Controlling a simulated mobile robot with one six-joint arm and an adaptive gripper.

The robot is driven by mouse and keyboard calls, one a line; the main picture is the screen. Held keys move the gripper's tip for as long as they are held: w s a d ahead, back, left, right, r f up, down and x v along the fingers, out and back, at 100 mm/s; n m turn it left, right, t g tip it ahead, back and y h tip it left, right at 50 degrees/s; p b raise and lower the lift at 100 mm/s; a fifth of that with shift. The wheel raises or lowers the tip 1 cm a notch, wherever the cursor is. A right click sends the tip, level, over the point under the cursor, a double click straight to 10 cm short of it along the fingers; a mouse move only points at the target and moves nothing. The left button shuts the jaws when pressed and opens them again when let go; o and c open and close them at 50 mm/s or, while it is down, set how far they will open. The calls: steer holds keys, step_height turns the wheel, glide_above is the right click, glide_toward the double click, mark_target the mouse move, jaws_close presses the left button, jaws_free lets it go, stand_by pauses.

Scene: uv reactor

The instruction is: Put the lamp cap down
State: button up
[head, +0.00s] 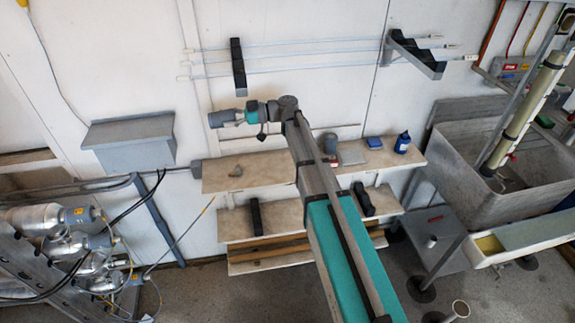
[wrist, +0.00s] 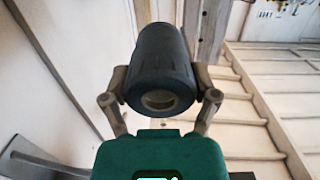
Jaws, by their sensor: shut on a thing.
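My gripper (wrist: 161,80) is shut on the lamp cap (wrist: 158,58), a dark blue-grey cylinder with a pale round recess in its near end. In the wrist view one finger lies against each side of the cap. In the head view my gripper (head: 242,116) is stretched out near the white wall, with the cap (head: 221,118) at its left end. The cap appears in the air, over or in front of the upper wooden shelf (head: 270,172). Its distance from the wall and height above the shelf are hard to tell.
Dark blocks (head: 255,217) stand on the lower shelf. A grey wall box (head: 133,143) is at left, a grey tank (head: 470,160) at right. The upper shelf's middle-left looks bare.

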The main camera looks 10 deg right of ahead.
steer(key=s+d+f+h+p, duration=0.45)
steer(key=s+f+h, duration=0.35)
steer(key=f+h, duration=0.2)
steer(key=s+d+h+p, duration=0.2)
steer(key=s+d+h, duration=0.3)
steer(key=d, duration=0.5)
steer(key=shift+s+d+h+p, duration=0.2)
steer(key=shift+h+p, duration=0.1)
steer(key=shift+h, duration=0.8)
steer(key=shift+w, duration=0.15)
steer(key=w+d+f+b, duration=0.4)
steer(key=w+f+b, duration=0.5)
steer(key=w, duration=0.3)
steer(key=shift+w, duration=0.15)
